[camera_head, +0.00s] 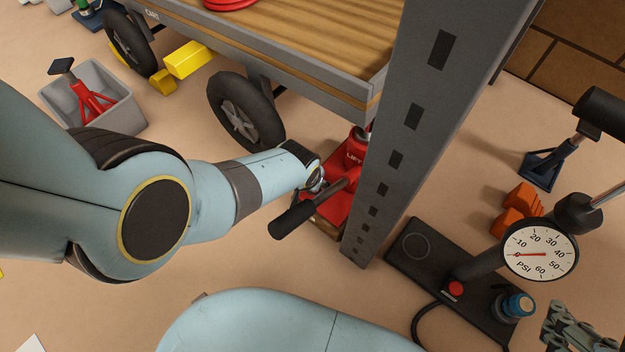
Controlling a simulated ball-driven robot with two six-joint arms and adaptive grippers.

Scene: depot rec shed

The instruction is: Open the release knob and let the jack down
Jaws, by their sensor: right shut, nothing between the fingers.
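The red jack (345,205), marked LIFT, stands on the floor by the cart's near corner, partly behind a grey slotted post. Its handle has a black grip (292,219) pointing toward the lower left. I cannot make out the release knob; the end of my left arm covers that side of the jack. My left arm comes in from the left and its wrist ends right at the jack; its gripper's fingers are hidden.
The cart (290,75) has a wooden bed and black wheels. The grey post (400,130) rises beside the jack. A pump with a PSI gauge (540,250) stands on a dark base at right. Orange chocks (520,205), a grey bin (125,120) and yellow blocks (187,60) are around.

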